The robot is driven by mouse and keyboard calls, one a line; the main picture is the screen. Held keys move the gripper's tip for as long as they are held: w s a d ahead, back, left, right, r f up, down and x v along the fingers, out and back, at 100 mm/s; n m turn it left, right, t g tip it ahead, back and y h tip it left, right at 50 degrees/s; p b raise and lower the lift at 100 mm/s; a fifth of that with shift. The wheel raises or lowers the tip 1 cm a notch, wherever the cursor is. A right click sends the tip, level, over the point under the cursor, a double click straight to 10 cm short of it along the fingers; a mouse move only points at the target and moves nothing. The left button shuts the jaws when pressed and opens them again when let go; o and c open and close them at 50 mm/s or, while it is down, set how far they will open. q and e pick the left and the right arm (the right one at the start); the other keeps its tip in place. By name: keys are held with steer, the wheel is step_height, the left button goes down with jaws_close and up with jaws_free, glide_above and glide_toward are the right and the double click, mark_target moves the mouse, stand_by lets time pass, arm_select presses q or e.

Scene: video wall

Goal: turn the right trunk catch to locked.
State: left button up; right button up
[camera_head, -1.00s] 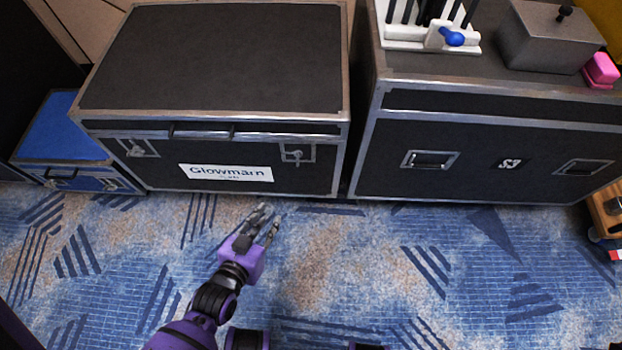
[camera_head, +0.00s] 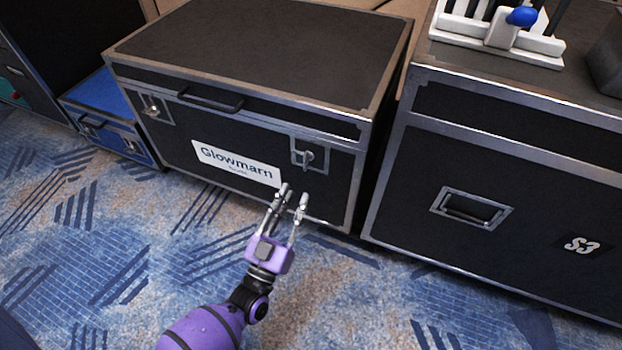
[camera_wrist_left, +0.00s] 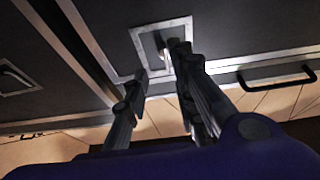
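The black Glowmarn trunk (camera_head: 235,125) has metal edges and a catch at each end of its front. The right trunk catch (camera_head: 308,155) is a small metal lever in a square metal frame; I cannot tell its exact turn. My left gripper (camera_head: 293,195) is open and empty, just below and in front of this catch in the head view. In the left wrist view, the open fingers (camera_wrist_left: 160,64) overlap the catch's frame (camera_wrist_left: 142,36), one finger partly covering the lever. I cannot tell whether they touch. My right gripper is not in view.
The left catch (camera_head: 152,107) and a handle (camera_head: 210,100) are on the same trunk. A second black case marked S3 (camera_head: 480,205) stands close at the right, with a narrow gap between. A small blue case (camera_head: 105,105) is at the left. The patterned carpet (camera_head: 110,250) in front is clear.

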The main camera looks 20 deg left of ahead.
mark_target(304, 164)
arm_select(q)
steer(key=x, duration=0.2)
steer(key=r+b+x, duration=0.1)
steer(key=x, duration=0.4)
steer(key=shift+w+a+r+b, duration=0.15)
steer(key=shift+a+r+b, duration=0.15)
steer(key=shift+a+b, duration=0.1)
steer(key=shift+c, duration=0.2)
jaws_close()
